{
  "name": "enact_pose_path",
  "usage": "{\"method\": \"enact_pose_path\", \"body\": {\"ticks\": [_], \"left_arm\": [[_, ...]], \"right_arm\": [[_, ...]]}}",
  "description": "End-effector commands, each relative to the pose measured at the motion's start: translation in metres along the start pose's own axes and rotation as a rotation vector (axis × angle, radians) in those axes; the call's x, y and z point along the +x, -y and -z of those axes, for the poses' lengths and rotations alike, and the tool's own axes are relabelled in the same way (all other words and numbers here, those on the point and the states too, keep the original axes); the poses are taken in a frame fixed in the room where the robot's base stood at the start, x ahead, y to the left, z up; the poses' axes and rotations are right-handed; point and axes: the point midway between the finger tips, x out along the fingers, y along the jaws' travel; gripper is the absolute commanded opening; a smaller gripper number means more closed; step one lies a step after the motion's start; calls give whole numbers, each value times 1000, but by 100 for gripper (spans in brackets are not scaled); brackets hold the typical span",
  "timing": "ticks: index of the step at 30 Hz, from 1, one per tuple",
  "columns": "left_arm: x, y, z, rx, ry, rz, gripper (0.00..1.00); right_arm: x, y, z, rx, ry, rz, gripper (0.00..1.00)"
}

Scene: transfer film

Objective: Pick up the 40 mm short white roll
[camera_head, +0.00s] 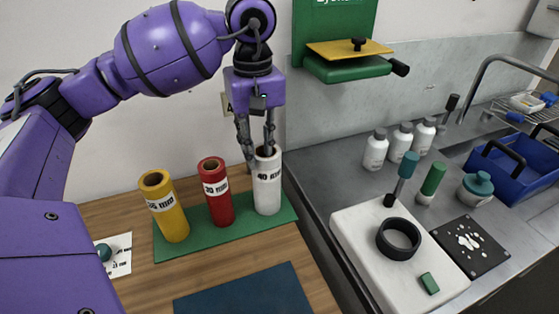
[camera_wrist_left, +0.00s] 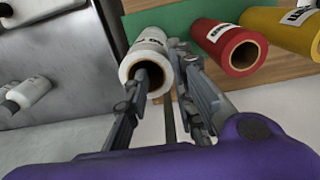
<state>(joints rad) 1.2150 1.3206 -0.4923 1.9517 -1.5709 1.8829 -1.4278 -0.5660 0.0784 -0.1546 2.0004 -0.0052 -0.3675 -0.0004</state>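The 40 mm white roll (camera_head: 267,185) stands upright on a green mat (camera_head: 240,231), at the right end of a row of rolls. It also shows in the left wrist view (camera_wrist_left: 150,50), with its hollow core facing the camera. My left gripper (camera_head: 257,155) points down at its top end. The fingers are apart. One finger appears at or in the core opening and the other is outside the roll's wall, on the side toward the red roll. Whether either finger touches the roll, I cannot tell. My right gripper is out of view.
A red 30 mm roll (camera_head: 217,192) and a yellow roll (camera_head: 164,208) stand to the left on the mat. A dark blue mat (camera_head: 245,296) lies in front. To the right, a grey counter holds white bottles (camera_head: 376,149) and a white board (camera_head: 360,240) with a black ring.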

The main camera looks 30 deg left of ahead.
Motion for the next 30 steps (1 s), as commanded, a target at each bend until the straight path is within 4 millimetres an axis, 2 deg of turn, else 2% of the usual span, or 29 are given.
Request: {"method": "enact_pose_path", "body": {"ticks": [11, 18, 26, 27, 30], "left_arm": [[38, -1, -4, -1, 4, 0, 23], [71, -2, -6, -1, 3, -1, 23], [77, -3, -6, 0, 3, -2, 23], [77, -3, -6, -1, 3, -2, 22], [77, -3, -5, -1, 3, -2, 9]], "right_arm": [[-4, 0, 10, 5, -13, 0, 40], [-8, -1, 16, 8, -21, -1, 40], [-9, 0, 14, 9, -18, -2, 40], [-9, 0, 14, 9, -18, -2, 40], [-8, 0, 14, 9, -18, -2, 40]]}}
